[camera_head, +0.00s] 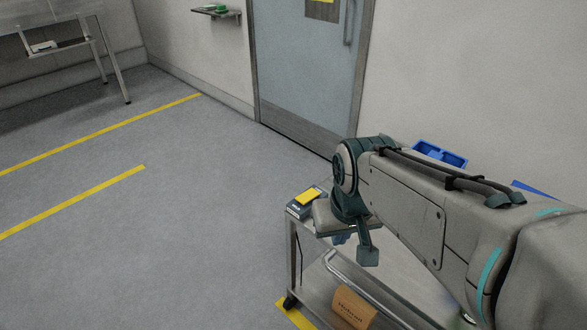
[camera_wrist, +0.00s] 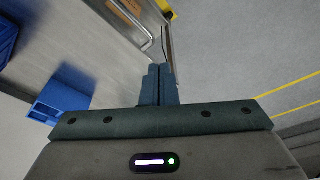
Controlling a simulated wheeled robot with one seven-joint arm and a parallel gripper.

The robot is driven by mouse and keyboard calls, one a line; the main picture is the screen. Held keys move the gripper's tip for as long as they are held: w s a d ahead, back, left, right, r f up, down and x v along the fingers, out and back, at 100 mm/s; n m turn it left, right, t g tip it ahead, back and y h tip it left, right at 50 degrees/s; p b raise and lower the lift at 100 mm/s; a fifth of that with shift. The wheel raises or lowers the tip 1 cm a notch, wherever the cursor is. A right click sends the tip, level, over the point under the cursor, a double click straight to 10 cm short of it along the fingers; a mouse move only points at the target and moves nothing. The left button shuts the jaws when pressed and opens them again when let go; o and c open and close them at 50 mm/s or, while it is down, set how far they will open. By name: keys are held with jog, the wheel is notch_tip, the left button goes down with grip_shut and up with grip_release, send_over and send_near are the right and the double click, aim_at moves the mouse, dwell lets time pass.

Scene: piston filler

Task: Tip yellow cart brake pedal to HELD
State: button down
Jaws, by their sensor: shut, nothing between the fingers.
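A grey metal cart (camera_head: 293,252) stands at the lower right in the head view. At its far left corner is a dark box with a pale label, and a yellow plate (camera_head: 308,197) sits tilted on top. This plate looks like the brake pedal, but I cannot read its setting. My gripper (camera_head: 367,256) points down over the cart, to the right of and nearer than the yellow plate, apart from it. In the wrist view my gripper (camera_wrist: 159,72) has its fingers together and empty. The pedal is not clearly visible there.
A cardboard box (camera_head: 354,307) lies on the cart's lower shelf, behind a bent metal handle rail (camera_head: 350,280). A blue bin (camera_head: 440,153) is near the wall; a blue bin (camera_wrist: 62,100) also shows in the wrist view. A grey door (camera_head: 305,75) stands behind. The floor at left is clear.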

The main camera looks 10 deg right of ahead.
jog(key=w+r+n+g, duration=0.1)
jog(key=w+r+n, duration=0.1)
jog(key=w, duration=0.9)
jog(key=n+g+y, duration=0.1)
jog(key=n+g, duration=0.2)
jog(key=n, duration=0.2)
send_over(302, 199)
jog(key=w+d, duration=0.1)
jog(key=d, duration=0.1)
notch_tip(302, 199, down, 11)
jog(key=shift+w+a+b, duration=0.15)
jog(key=shift+b, duration=0.2)
jog(key=f, duration=0.4)
jog(key=a+f, duration=0.1)
jog(key=f, duration=0.4)
jog(key=s+f+p, duration=0.1)
jog(key=f, duration=0.4)
jog(key=shift+a, duration=0.2)
